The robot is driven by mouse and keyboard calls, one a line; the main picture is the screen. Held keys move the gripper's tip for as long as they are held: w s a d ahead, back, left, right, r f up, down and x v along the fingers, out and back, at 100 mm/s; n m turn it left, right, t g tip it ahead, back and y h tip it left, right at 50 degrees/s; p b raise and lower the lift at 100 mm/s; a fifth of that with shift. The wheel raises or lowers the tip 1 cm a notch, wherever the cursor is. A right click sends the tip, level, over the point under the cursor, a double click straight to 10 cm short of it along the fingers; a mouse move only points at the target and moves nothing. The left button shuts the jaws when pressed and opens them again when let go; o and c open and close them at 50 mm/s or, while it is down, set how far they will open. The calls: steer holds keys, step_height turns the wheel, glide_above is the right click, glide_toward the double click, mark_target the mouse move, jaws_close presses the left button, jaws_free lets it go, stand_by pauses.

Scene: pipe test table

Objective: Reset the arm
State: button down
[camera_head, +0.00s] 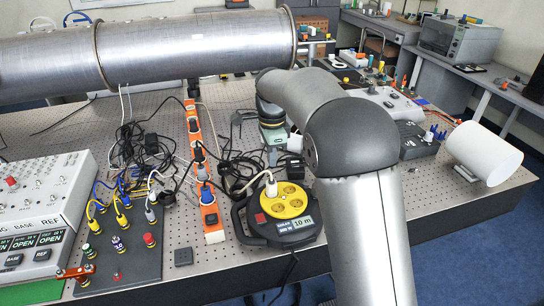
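My arm rises from the bottom right of the head view and bends at a dark grey elbow over the table (430,195). Its forearm reaches left and away from the camera, towards the middle of the table. The end of the arm is behind or beside the forearm, near a green and grey piece above the cables.
A large metal pipe (200,47) spans the back left. A cable reel (278,212), an orange power strip (205,175), a cable tangle (140,150), a plug board (130,250) and a control box (45,205) crowd the left and middle.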

steer(key=s+d+r+n+b, duration=0.1)
steer(key=s+d+r+n, duration=0.1)
steer(key=s+d+n, duration=0.8)
steer(key=s+d+f+n, duration=0.2)
steer(key=s+d+f, duration=0.1)
steer(key=s, duration=0.8)
steer(key=s+d+f+n+t, duration=0.1)
steer(key=s+d+f+n, duration=0.1)
steer(key=s, duration=1)
steer(key=shift+s+d+f+b, duration=0.15)
steer(key=shift+d+f+b, duration=0.3)
steer(key=shift+d+f, duration=0.4)
